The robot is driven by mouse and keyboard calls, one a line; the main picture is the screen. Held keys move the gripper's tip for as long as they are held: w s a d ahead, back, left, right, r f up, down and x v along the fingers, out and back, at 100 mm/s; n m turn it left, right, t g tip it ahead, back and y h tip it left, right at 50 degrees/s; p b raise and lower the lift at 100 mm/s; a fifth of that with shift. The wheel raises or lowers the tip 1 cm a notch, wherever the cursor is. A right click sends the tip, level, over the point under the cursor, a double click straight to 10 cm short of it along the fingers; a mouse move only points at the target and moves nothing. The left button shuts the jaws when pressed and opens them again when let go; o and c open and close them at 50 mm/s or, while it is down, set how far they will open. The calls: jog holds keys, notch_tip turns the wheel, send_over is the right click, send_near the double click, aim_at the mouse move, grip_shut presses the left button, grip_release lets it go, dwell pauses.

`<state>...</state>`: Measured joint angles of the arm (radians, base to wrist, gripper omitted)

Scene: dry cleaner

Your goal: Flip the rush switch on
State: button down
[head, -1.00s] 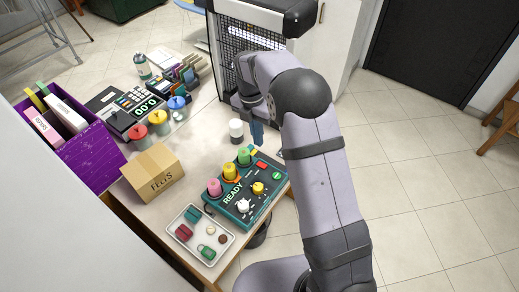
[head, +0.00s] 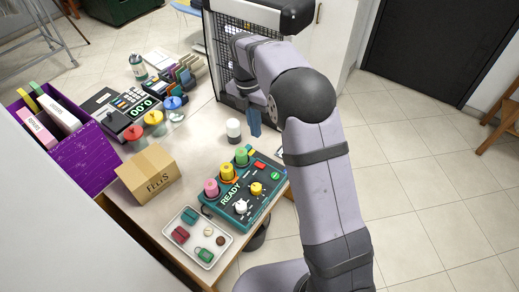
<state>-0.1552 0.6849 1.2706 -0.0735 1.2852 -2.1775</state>
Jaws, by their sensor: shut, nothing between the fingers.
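A teal control panel (head: 222,205) marked READY lies near the table's right edge. It carries pink, yellow and green stacked pieces along its back left, a yellow knob (head: 257,188), a red part (head: 260,166), a small green round button and a white figure-like piece (head: 241,207). I cannot make out which part is the rush switch or how it is set. My gripper (head: 254,130), blue at its end, points down above the table behind the panel, apart from it. Its fingers look closed and hold nothing.
A white-lidded jar (head: 233,130) stands just left of my gripper. A felts box (head: 150,174) and a white tray (head: 225,241) of small items lie left of and in front of the panel. A black-framed machine (head: 262,18) stands behind. A payment terminal and colored pieces fill the back left.

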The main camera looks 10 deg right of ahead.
aim_at(263, 166)
jog(key=shift+s+d+b, duration=0.25)
jog(key=shift+d+b, duration=0.05)
jog(key=shift+b, duration=0.65)
jog(key=f+p, duration=0.1)
jog(key=f, duration=0.3)
jog(key=s+f+p, duration=0.1)
jog(key=f, duration=0.4)
jog(key=d+f+p, duration=0.1)
jog(key=f+p, duration=0.1)
jog(key=f, duration=0.2)
jog(key=shift+s+d+f, duration=0.1)
jog(key=shift+s+f, duration=0.05)
jog(key=shift+f, duration=0.25)
jog(key=shift+s+d+f, duration=0.1)
jog(key=shift+s+f, duration=0.1)
jog(key=shift+f, duration=0.05)
jog(key=shift+w, duration=0.15)
